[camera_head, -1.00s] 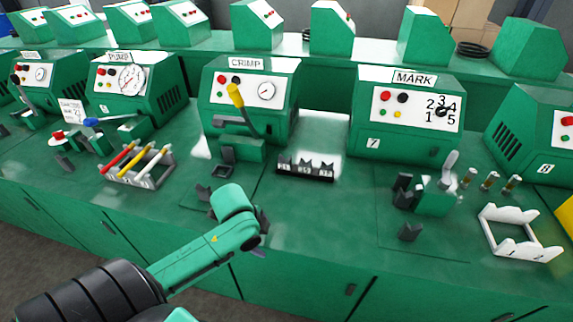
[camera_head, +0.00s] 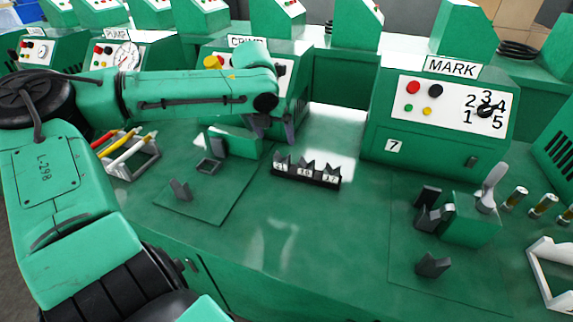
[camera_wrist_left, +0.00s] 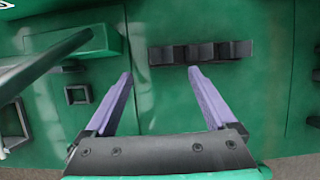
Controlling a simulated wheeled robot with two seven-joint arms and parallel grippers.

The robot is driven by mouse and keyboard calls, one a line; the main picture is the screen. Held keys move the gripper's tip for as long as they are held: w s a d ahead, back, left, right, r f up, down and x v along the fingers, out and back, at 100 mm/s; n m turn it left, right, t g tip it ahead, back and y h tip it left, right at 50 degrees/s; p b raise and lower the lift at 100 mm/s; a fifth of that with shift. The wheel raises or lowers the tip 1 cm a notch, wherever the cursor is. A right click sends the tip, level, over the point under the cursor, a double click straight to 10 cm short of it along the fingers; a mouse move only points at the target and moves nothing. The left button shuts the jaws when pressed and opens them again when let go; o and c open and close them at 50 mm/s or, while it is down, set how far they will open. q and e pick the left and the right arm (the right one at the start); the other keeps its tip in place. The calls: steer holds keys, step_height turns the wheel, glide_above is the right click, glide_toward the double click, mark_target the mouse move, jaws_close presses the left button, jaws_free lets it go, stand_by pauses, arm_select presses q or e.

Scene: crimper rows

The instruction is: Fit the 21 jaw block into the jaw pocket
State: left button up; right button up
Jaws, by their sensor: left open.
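The 21 jaw block (camera_head: 281,165) stands at the left end of a black rack (camera_head: 306,180), beside two other notched dark blocks; its label is small but seems to read 21. The rack also shows at the top of the left wrist view (camera_wrist_left: 200,63), where labels cannot be read. The jaw pocket, a small dark square frame (camera_head: 209,165), lies on the plate before the CRIMP machine; a square socket also shows in the wrist view (camera_wrist_left: 78,94). My left gripper (camera_head: 273,133) is open and empty, above the bench just behind and left of the rack. My right gripper is not in view.
The CRIMP machine (camera_head: 220,52) is partly hidden behind my left arm. A loose dark notched piece (camera_head: 181,189) lies on the plate. The MARK machine (camera_head: 437,112) and its green fixture (camera_head: 470,220) stand right. The bench in front of the rack is clear.

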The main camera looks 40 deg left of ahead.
arm_select(q)
glide_toward(283, 158)
steer(key=f, duration=0.1)
steer(key=b+x, duration=0.1)
steer(key=x, duration=0.6)
steer(key=shift+w, duration=0.1)
steer(key=shift+r, duration=0.15)
jaws_close()
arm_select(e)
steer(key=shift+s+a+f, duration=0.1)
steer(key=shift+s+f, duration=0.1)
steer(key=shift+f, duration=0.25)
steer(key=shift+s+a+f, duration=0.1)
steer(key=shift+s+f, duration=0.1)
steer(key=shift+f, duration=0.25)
